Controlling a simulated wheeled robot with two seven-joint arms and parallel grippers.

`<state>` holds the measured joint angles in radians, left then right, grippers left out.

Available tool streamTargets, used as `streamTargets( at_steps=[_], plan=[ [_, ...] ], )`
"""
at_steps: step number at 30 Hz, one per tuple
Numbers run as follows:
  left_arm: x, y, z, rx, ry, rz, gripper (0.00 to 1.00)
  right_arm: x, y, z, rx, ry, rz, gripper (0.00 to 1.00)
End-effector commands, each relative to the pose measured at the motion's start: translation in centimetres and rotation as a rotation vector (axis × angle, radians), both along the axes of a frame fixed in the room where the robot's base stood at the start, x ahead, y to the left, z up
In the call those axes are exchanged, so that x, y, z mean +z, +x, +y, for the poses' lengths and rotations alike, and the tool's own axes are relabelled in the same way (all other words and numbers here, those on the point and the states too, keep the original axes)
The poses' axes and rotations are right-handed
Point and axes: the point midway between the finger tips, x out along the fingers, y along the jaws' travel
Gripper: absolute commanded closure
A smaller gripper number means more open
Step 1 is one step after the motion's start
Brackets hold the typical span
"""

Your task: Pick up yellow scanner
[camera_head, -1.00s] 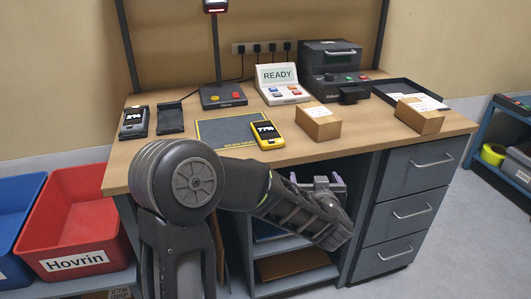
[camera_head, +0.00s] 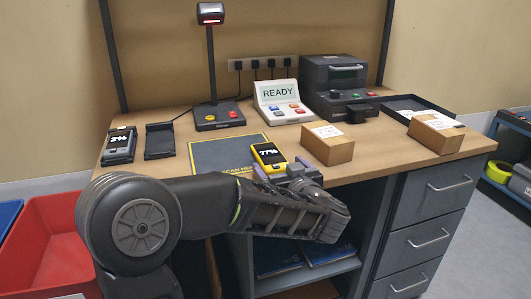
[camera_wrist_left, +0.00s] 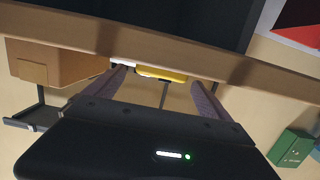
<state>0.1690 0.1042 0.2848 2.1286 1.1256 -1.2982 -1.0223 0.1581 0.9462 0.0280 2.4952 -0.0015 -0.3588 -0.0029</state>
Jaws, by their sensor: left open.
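The yellow scanner (camera_head: 268,156) lies on the right part of the dark scan mat (camera_head: 222,157), near the table's front edge, its screen reading 77%. My left gripper (camera_head: 280,165) is open at the table's front edge, just in front of the scanner and beside the cardboard box. In the left wrist view the scanner (camera_wrist_left: 162,74) shows as a yellow strip past the table edge, between the two fingers of the gripper (camera_wrist_left: 160,80). Nothing is between the fingers' tips that I can see held. My right gripper is in no view.
A cardboard box (camera_head: 327,146) stands close right of the scanner; another box (camera_head: 436,134) is farther right. A grey scanner (camera_head: 120,146) sits in a dock at left, beside an empty dock (camera_head: 160,140). The scan stand (camera_head: 219,115) and READY console (camera_head: 283,103) stand behind.

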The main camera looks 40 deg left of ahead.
Motion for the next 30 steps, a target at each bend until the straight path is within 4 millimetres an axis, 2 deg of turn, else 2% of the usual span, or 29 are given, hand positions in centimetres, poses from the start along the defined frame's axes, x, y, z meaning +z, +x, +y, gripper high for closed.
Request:
streamTargets(
  at_steps=[11,19,30],
  plan=[
    [0.0,0.0,0.0,0.0,0.0,0.0,0.06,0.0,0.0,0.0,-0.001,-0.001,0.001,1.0],
    [-0.4,1.3,2.0,0.002,0.0,-0.001,0.06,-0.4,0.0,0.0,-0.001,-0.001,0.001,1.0],
    [-0.5,1.6,2.3,0.0,0.0,0.0,0.06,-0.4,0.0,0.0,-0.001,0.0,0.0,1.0]
  ],
)
